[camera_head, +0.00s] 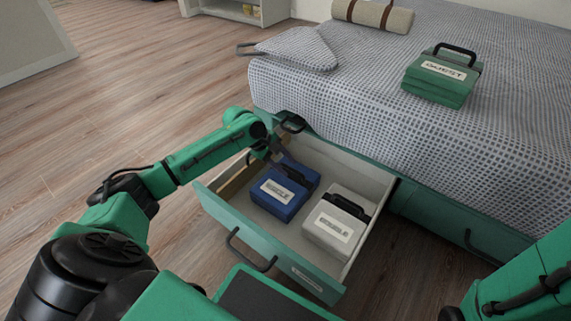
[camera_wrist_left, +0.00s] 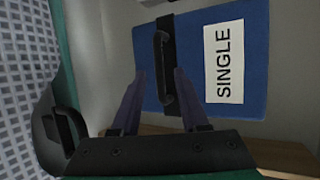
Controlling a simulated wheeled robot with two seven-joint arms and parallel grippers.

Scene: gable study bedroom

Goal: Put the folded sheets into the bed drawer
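The bed drawer (camera_head: 309,268) is pulled out, with a pale inside and a green front. A blue folded sheet bundle (camera_head: 273,201) with a black strap and handle lies in it; the left wrist view shows this bundle (camera_wrist_left: 191,62) labelled SINGLE. A white bundle (camera_head: 324,229) lies to its right in the drawer. A green bundle (camera_head: 434,83) with a black handle lies on the bed. My left gripper (camera_head: 283,163) is inside the drawer at the blue bundle. Its fingers (camera_wrist_left: 160,75) are apart, on either side of the handle, with gaps visible. My right gripper is out of view.
The bed (camera_head: 330,105) has a checked cover, with a rolled blanket (camera_head: 373,15) at the back. A padded board with a handle (camera_head: 300,48) lies at its far left corner. A closed drawer front (camera_head: 447,221) is to the right. The wooden floor at left is clear.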

